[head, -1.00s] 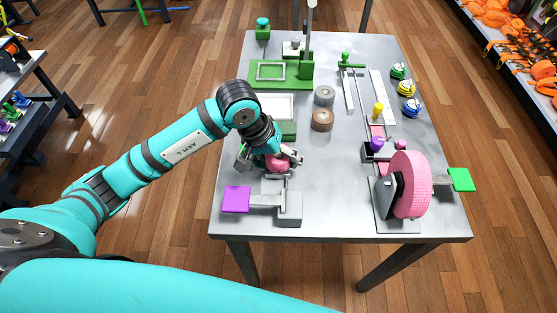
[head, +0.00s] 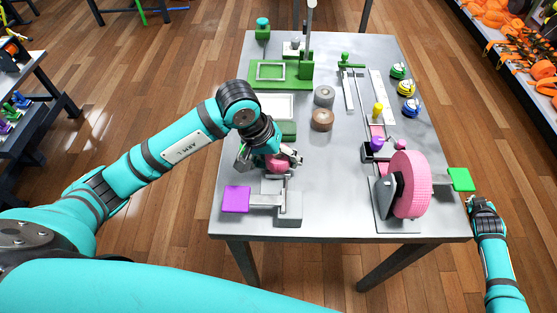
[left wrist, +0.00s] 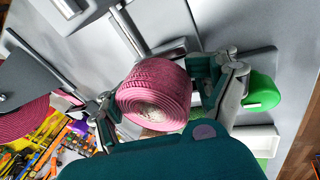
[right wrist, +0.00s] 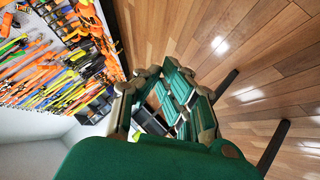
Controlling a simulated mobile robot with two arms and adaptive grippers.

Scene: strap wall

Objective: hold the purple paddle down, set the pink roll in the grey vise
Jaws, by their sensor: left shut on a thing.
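My left gripper (head: 284,160) is shut on the pink roll (left wrist: 155,92), its fingers on either side of it. The roll shows partly in the head view (head: 279,163), just behind the grey vise (head: 289,208) at the table's front left. I cannot tell whether the roll touches the vise. The purple paddle (head: 236,199) sticks out left from the vise on a grey arm, with no gripper on it. My right gripper (head: 482,203) is off the table's front right corner, empty; its fingers look apart in the right wrist view (right wrist: 160,95).
A large pink wheel (head: 411,185) stands at the front right, with a green paddle (head: 461,179) beside it. Brown (head: 322,120) and grey (head: 324,95) rolls stand mid-table. A green frame fixture (head: 281,73) is behind. The table's front middle is clear.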

